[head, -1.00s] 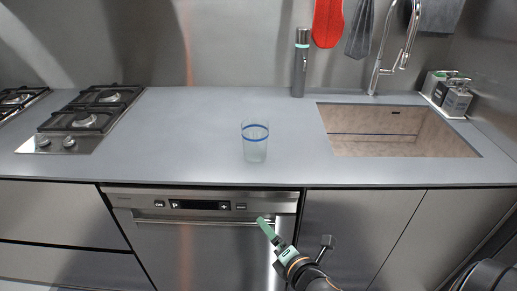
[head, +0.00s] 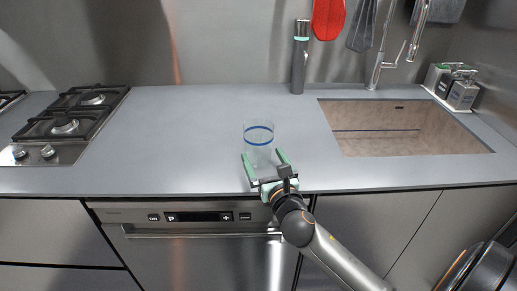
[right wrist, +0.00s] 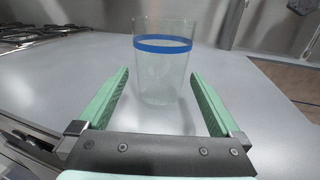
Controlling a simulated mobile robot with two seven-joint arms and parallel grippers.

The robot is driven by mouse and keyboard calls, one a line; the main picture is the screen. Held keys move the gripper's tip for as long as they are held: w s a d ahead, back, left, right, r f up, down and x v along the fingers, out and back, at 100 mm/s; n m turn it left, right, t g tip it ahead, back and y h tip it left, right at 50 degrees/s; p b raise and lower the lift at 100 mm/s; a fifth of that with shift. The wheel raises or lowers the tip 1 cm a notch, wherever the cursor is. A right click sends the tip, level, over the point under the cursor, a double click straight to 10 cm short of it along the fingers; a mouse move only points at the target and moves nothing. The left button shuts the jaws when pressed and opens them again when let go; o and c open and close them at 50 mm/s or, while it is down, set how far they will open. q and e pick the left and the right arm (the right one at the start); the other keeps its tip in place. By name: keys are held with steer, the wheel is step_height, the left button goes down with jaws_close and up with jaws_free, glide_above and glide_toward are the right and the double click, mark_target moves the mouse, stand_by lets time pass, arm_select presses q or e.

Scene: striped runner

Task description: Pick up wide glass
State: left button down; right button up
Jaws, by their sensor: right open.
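The wide glass (head: 258,135) is clear with a blue band near its rim. It stands upright on the grey counter, near the front edge. My right gripper (head: 264,157) is open, with its green fingers pointing at the glass from the front. In the right wrist view the glass (right wrist: 163,75) stands ahead, and its lower part lies between or just beyond the two fingertips of the gripper (right wrist: 158,82). I cannot tell if either finger touches it. My left gripper does not show.
A sink (head: 400,145) lies to the right and a gas hob (head: 62,125) to the left. A dark bottle (head: 299,60) stands at the back wall. Dispensers (head: 462,92) stand at the far right. The counter (head: 180,135) left of the glass is clear.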

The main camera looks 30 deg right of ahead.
steer(key=shift+x, duration=2.95)
steer(key=shift+d, duration=0.1)
steer(key=shift+s, duration=0.1)
steer(key=shift+c, duration=0.2)
steer(key=c, duration=1.1)
steer(key=shift+c, duration=0.5)
steer(key=shift+r, duration=0.1)
